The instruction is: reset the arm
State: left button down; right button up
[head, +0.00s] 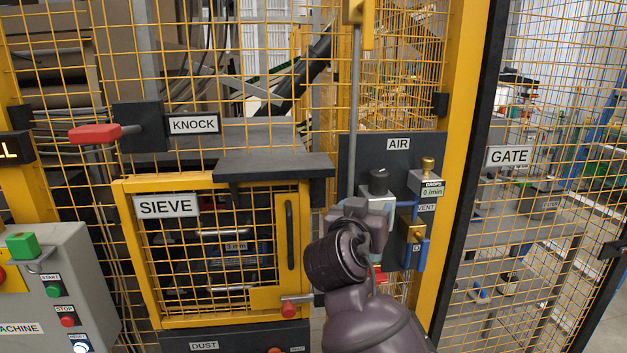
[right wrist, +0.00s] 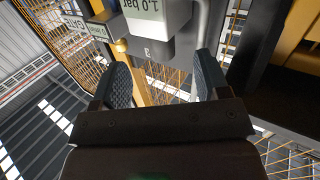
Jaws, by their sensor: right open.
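My right arm (head: 350,270) reaches up from the bottom of the head view to the dark AIR panel (head: 398,165). In that view its wrist covers the lower middle of the panel and the gripper's fingers cannot be made out. In the right wrist view my right gripper (right wrist: 163,80) is open, with two dark ribbed fingers apart and nothing held between them. A pale box with a display reading 1.0 bar (right wrist: 147,12) is just beyond the fingertips. I cannot tell whether a finger touches it. My left gripper is not in view.
Left of my arm is the yellow mesh SIEVE door (head: 222,250) with a dark handle (head: 290,235), below a dark ledge (head: 273,167). A red KNOCK handle (head: 95,134) is at the left. A mesh GATE (head: 510,157) is at the right. A grey control box (head: 60,285) stands lower left.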

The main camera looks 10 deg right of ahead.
jog(key=s+d+f+n+g+y, duration=0.1)
jog(key=s+d+f+n+y, duration=0.1)
jog(key=f, duration=0.6)
jog(key=s+d+f+n+y, duration=0.1)
jog(key=s+d+f, duration=0.15)
jog(key=f, duration=0.65)
jog(key=s+d+f+n+g+y, duration=0.1)
jog(key=s+f+n+y, duration=0.1)
jog(key=f, duration=0.6)
jog(key=s+d+f+y, duration=0.1)
jog(key=s+d+f, duration=0.2)
jog(key=s+f, duration=0.5)
jog(key=s+d+f+n+g+y, duration=0.1)
jog(key=s+d+f, duration=0.3)
jog(key=s+f, duration=0.4)
jog(key=s+y, duration=0.1)
jog(key=s, duration=0.5)
jog(key=shift+s+f+g, duration=0.3)
jog(key=shift+s, duration=0.05)
dwell(0.4)
